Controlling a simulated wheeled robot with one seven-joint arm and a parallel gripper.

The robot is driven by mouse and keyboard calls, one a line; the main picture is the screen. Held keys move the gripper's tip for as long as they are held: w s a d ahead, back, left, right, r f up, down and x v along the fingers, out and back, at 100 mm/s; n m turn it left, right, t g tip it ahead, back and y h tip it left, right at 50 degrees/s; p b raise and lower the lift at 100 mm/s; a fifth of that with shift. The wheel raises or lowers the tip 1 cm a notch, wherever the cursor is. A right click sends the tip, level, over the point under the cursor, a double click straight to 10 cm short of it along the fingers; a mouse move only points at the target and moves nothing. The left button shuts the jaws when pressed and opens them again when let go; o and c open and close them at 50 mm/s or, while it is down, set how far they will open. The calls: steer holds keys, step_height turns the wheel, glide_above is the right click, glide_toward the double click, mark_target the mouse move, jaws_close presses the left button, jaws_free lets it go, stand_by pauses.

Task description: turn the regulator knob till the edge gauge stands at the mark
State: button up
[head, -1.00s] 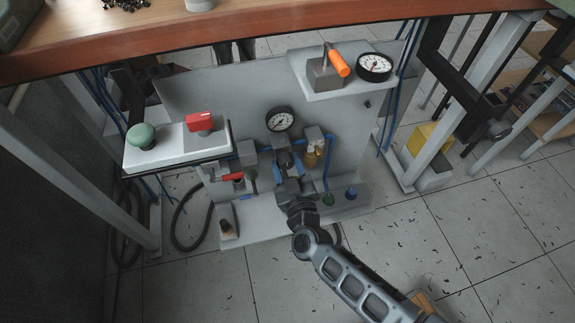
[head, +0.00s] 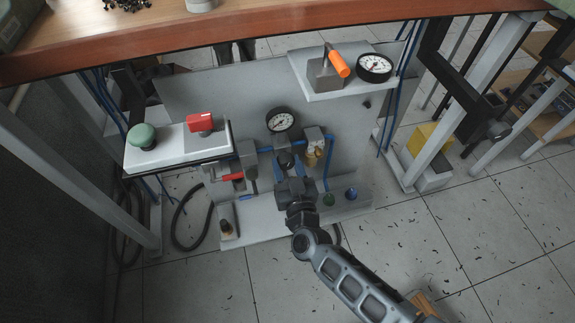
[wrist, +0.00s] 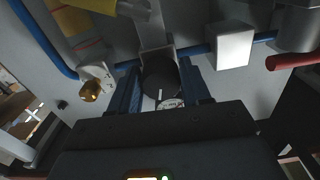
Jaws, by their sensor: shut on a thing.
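The regulator knob is a dark round cap (wrist: 158,82) with a white line, between my gripper's two blue fingers in the wrist view. In the head view the dark regulator (head: 286,160) sits below the panel gauge, partly behind my gripper (head: 290,172). My gripper (wrist: 163,88) is shut on the knob, a finger on either side. One white dial gauge (head: 374,68) stands at the right edge of the upper shelf. Another gauge (head: 280,120) is on the panel above the regulator. Their needles and any mark are too small to read surely.
Blue tubing and a brass-coloured fitting (head: 314,155) lie right of the regulator. A red-handled valve (head: 232,177) is to its left. A white box with a green button (head: 142,136) and red switch (head: 201,122) stands further left.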

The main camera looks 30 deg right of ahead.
steer(key=m, duration=0.4)
steer(key=shift+a+f+m, duration=0.15)
steer(key=shift+m, duration=0.15)
steer(key=m+b, duration=0.2)
steer(key=m, duration=0.3)
steer(key=shift+a, duration=0.1)
steer(key=m+b, duration=0.1)
steer(key=m, duration=0.4)
steer(key=shift+m+b, duration=0.35)
steer(key=shift+m, duration=0.05)
steer(key=shift+a+r+m+b, duration=0.1)
steer(key=shift+m+b, duration=0.15)
steer(key=shift+m, duration=0.5)
steer(key=shift+d+r+m+b, duration=0.1)
steer(key=shift+m+b, duration=0.2)
steer(key=shift+m, duration=0.5)
steer(key=shift+a+r+m+b, duration=0.1)
steer(key=shift+m+b, duration=0.15)
steer(key=shift+m, duration=0.5)
steer(key=o, duration=1)
steer(key=shift+r, duration=0.1)
